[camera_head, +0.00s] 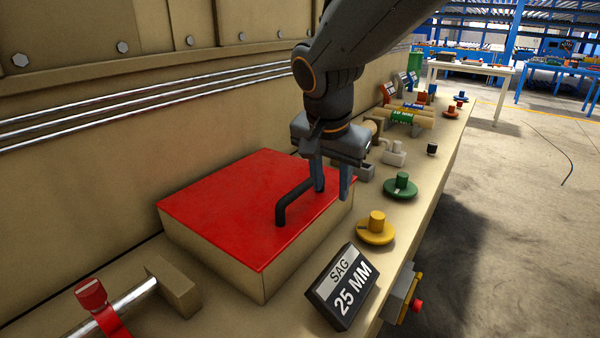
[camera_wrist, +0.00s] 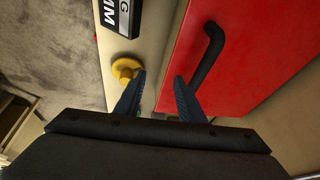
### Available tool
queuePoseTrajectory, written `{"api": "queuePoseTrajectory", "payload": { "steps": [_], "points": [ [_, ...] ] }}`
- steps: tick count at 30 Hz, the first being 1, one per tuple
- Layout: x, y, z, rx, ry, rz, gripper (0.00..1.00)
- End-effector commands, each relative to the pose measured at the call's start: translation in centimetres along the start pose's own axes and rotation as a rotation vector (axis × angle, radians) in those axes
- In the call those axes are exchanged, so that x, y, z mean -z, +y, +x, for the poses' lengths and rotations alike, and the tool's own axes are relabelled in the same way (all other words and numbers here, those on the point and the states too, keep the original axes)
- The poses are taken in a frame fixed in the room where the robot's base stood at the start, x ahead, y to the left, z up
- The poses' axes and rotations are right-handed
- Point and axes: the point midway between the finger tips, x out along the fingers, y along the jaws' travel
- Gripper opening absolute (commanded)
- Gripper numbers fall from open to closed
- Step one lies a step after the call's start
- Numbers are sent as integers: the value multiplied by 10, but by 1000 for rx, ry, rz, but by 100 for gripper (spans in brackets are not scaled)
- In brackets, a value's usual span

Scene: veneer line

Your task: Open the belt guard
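The belt guard (camera_head: 235,197) is a beige box with a flat red lid, and the lid lies shut on it. A dark bar handle (camera_head: 297,197) stands on the lid near its right edge. My gripper (camera_head: 333,185) is over the right edge of the lid, at the far end of the handle, fingers pointing down. In the wrist view the two fingers (camera_wrist: 160,85) are apart with nothing between them. The handle (camera_wrist: 211,50) lies to the right of both fingers there, and the red lid (camera_wrist: 255,45) is behind it.
A "SAG 25 MM" sign (camera_head: 342,287) stands in front of the guard. A yellow knob (camera_head: 376,229) and a green knob (camera_head: 400,186) sit along the bench edge to the right. A red-handled lever (camera_head: 93,297) is at the lower left. Open floor lies right of the bench.

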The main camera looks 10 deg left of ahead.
Motion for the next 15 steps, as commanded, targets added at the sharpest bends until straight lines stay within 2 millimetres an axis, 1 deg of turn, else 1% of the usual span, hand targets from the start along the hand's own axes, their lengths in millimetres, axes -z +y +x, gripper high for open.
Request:
{"api": "queuePoseTrajectory", "payload": {
  "steps": [1, 3, 6, 7, 9, 11, 15],
  "points": [
    [-4, -23, -17, 21, 18, 18, 36],
    [-7, -43, -31, 41, 38, 52, 36],
    [-9, -60, -43, 60, 54, 86, 36],
    [-10, -63, -45, 63, 57, 92, 36],
    [-11, -67, -44, 66, 59, 102, 36],
    [-10, -68, -40, 66, 60, 106, 36],
    [-8, -68, -19, 64, 59, 107, 36]
  ]
}}
